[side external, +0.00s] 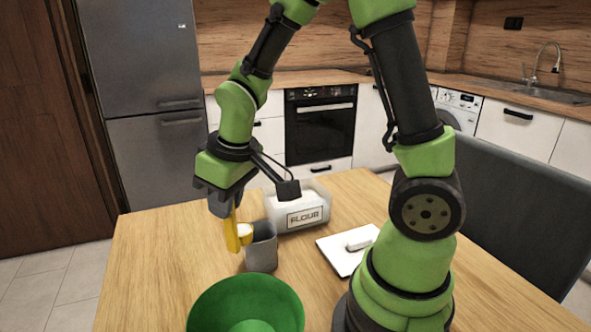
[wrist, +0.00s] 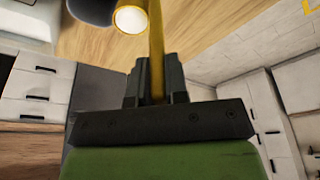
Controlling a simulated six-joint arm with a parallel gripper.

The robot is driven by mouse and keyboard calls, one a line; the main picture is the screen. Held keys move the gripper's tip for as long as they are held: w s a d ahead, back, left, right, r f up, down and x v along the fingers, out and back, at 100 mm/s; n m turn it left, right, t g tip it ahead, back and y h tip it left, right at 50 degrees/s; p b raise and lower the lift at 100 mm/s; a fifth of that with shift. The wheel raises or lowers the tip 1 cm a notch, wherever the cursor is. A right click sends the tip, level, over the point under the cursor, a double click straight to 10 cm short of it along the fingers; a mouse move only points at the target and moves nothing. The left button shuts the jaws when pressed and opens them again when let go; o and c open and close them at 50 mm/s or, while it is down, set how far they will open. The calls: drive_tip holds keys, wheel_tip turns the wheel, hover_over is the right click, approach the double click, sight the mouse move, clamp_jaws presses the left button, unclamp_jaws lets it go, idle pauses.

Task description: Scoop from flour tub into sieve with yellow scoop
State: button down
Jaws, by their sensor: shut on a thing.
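My gripper (side external: 228,207) is shut on the handle of the yellow scoop (side external: 232,236), which hangs down from it. The fingers also show around the handle in the wrist view (wrist: 157,85). The scoop's bowl (wrist: 130,19) holds something white, like flour. In the side view the scoop's bowl is at the left of the grey cup-like sieve (side external: 262,252), close to its rim; I cannot tell whether they touch. The white flour tub (side external: 277,221), labelled FLOUR, stands open behind the sieve with white flour inside. Part of the tub shows in the wrist view (wrist: 30,22).
A green bowl (side external: 215,302) stands at the table's front. A white square lid (side external: 338,262) with a handle lies right of the tub, near my base. The wooden table (side external: 160,270) is clear on the left. A dark chair back (side external: 510,190) is at the right.

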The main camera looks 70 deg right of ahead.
idle(0.4)
drive_tip(key=w+d+r+m+g, duration=0.1)
drive_tip(key=d+m, duration=0.3)
drive_tip(key=m, duration=0.9)
drive_tip(key=w+d+r+m+g, duration=0.1)
drive_tip(key=d+m, duration=0.4)
drive_tip(key=m, duration=0.8)
wheel_tip(320, 180, up, 2)
drive_tip(key=shift+w+d+r+g, duration=0.15)
drive_tip(key=shift+w+g, duration=0.15)
drive_tip(key=shift+g, duration=0.3)
drive_tip(key=shift+s+d+f+t+y, duration=0.3)
drive_tip(key=shift+s+d+t+y, duration=0.1)
drive_tip(key=shift+d+t+y, duration=0.15)
drive_tip(key=shift+s, duration=0.1)
